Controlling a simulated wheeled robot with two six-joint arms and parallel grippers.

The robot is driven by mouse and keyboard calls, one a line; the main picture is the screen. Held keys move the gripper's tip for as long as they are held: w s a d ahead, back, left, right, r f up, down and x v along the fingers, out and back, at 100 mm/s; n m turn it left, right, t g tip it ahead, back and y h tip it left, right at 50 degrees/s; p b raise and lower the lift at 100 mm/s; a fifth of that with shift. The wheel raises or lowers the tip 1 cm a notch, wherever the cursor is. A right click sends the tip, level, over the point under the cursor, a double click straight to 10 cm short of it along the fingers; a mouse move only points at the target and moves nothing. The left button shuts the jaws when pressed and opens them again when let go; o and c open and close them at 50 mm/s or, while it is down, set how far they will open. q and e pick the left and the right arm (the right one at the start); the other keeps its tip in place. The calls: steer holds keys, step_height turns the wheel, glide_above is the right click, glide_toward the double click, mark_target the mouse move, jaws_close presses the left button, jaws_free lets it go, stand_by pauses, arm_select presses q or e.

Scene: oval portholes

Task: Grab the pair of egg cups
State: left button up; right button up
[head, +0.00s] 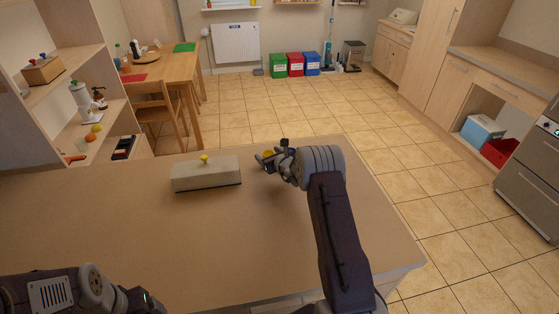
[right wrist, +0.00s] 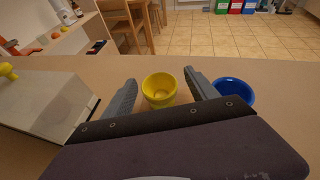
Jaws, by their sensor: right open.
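A yellow egg cup (right wrist: 160,88) stands upright on the counter in the right wrist view, between the two fingers of my right gripper (right wrist: 160,82). The fingers are apart, one on each side of it; I cannot tell whether they touch it. A blue egg cup (right wrist: 234,92) stands to the right, outside the right finger and partly hidden by the gripper. In the head view my open right gripper (head: 264,161) is low over the counter, with a bit of the yellow cup (head: 267,153) showing behind it. My left arm shows at the bottom left, its fingers out of view.
A grey box with a yellow knob (head: 206,173) stands on the counter (head: 130,225) left of the right gripper; it also shows in the right wrist view (right wrist: 50,100). The counter's front and left parts are clear. Shelves (head: 75,85) stand at the left.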

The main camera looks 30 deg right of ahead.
steer(key=shift+s+r, duration=0.1)
steer(key=c, duration=0.5)
jaws_close()
steer(key=shift+r, duration=0.1)
